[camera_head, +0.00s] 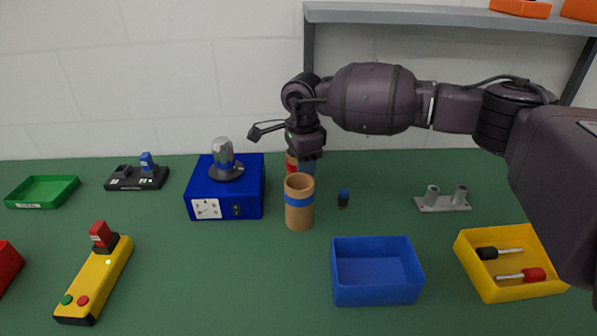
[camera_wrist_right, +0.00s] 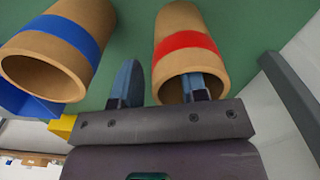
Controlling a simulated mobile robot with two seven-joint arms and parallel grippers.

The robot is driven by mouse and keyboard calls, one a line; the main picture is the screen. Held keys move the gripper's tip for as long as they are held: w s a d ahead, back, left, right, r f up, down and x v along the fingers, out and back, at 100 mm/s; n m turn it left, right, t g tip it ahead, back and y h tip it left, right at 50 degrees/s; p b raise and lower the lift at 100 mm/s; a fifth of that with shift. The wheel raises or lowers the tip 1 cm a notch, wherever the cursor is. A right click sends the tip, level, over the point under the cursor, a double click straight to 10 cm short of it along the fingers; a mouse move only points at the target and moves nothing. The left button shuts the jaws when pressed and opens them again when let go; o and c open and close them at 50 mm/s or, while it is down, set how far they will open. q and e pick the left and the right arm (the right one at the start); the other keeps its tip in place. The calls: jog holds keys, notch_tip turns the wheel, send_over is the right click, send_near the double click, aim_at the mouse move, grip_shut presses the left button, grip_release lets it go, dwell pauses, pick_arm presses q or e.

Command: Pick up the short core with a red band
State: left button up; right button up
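The cardboard core with a red band (camera_wrist_right: 187,45) is at the upper middle of the right wrist view. In the head view the same core (camera_head: 291,164) shows only as a sliver, hidden by my gripper and the blue-banded core. My right gripper (camera_wrist_right: 160,82) is open, fingers pointing down in the head view (camera_head: 305,160). One finger overlaps the core's open end and appears to be in it; the other is outside, beside its wall. I cannot tell whether either touches. My left gripper is not in view.
A core with a blue band (camera_head: 299,217) stands upright just in front. A blue box with a metal dome (camera_head: 226,187) is to its left. A small dark peg (camera_head: 343,199), a blue tray (camera_head: 378,294) and a yellow tray (camera_head: 494,292) are to the right. A grey shelf (camera_head: 450,14) is behind.

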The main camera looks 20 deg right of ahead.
jog(key=shift+f, duration=0.1)
grip_shut()
dwell(0.3)
